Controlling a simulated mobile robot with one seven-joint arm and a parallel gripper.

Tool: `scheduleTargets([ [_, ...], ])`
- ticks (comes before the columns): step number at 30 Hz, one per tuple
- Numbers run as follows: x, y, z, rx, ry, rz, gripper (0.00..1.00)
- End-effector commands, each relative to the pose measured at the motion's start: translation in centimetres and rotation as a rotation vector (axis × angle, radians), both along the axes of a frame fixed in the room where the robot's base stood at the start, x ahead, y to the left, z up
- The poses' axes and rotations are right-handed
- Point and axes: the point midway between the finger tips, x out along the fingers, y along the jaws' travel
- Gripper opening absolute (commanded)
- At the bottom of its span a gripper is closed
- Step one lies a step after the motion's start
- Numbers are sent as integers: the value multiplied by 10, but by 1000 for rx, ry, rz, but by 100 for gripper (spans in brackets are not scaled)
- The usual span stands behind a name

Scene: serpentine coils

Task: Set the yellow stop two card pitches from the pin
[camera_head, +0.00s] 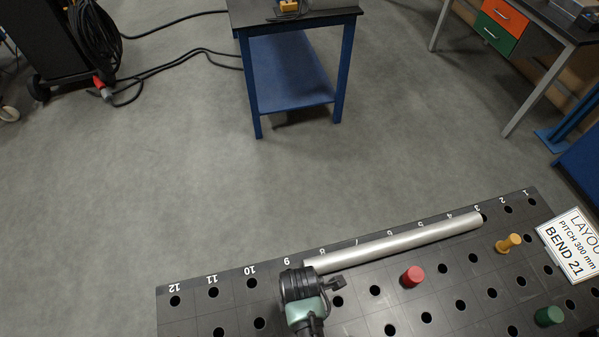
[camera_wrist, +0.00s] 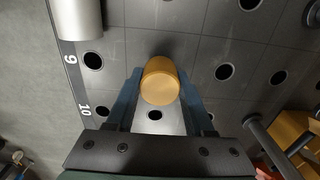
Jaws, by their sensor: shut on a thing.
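My gripper (camera_head: 301,287) is over the perforated dark board (camera_head: 205,322) near numbers 8 and 9. In the wrist view my gripper (camera_wrist: 160,85) is shut on a yellow round stop (camera_wrist: 160,82), seen from above. The stop's lower end is hidden, so I cannot tell whether it sits in a hole. In the head view my gripper hides it. A mustard-yellow peg (camera_head: 509,243) stands on the board near number 2. I cannot tell from its look whether it is the pin. A red peg (camera_head: 412,276) and a green peg (camera_head: 549,316) stand nearer me.
A grey metal tube (camera_head: 395,243) lies along the numbered edge from about 3 to 8; its end shows in the wrist view (camera_wrist: 80,18). A card (camera_head: 572,243) at the right reads pitch 300 mm, bend 21. Beyond the board is open floor, then a blue bench (camera_head: 290,75).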

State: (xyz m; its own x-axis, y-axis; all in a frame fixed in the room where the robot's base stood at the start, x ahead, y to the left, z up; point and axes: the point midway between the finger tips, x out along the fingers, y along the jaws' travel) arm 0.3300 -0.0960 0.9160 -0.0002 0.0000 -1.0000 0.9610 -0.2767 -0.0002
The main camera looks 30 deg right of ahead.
Motion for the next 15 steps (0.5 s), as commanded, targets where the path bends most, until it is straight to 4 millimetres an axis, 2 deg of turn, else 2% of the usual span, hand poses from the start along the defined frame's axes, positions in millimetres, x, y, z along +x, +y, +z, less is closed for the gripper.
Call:
scheduleTargets([
  [15, 1, 0, -7, -1, -3, 0, 0],
])
